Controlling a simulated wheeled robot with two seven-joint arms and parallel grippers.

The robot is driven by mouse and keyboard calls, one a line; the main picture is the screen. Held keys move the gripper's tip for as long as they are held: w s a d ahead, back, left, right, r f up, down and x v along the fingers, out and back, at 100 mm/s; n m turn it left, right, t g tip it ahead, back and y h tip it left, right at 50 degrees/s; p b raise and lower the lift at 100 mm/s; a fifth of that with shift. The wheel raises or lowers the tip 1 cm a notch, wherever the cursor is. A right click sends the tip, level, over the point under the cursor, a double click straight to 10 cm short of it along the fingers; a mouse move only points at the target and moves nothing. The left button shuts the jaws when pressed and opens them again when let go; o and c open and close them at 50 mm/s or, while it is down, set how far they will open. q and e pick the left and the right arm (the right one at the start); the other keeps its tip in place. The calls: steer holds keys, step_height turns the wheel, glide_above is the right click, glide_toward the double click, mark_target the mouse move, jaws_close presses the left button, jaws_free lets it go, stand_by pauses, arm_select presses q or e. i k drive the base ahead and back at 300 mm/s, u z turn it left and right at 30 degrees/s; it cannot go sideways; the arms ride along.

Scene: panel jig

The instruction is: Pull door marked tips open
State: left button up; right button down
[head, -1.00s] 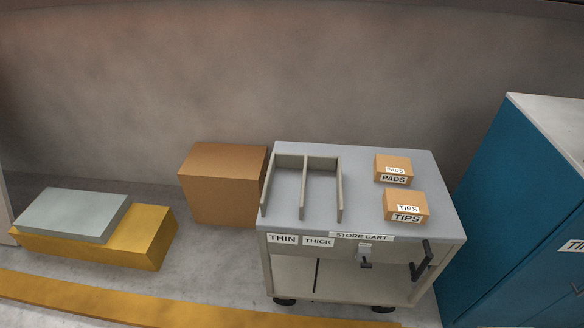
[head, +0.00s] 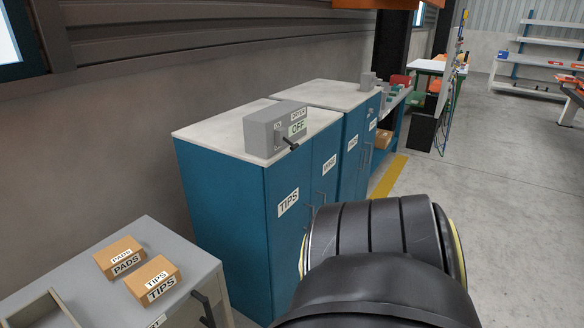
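The door marked TIPS (head: 287,228) is the near blue door on the front of a blue cabinet with a pale grey top, in the middle of the head view. It looks shut. A dark upright handle (head: 307,219) shows at its right edge, partly hidden lower down by my own dark arm link. My arm link fills the lower right of the view and covers the lower part of the cabinet front. Neither gripper shows in the head view.
The store cart (head: 90,290) with PADS and TIPS boxes (head: 152,282) stands at lower left. Floor at right (head: 510,200) is clear.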

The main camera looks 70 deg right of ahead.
mark_target(287, 180)
steer(key=z, duration=2.75)
steer(key=k, duration=0.35)
steer(key=z, duration=0.9)
steer(key=i, duration=2)
steer(key=u, duration=1.8)
steer(key=i, duration=0.6)
steer(key=u, duration=0.6)
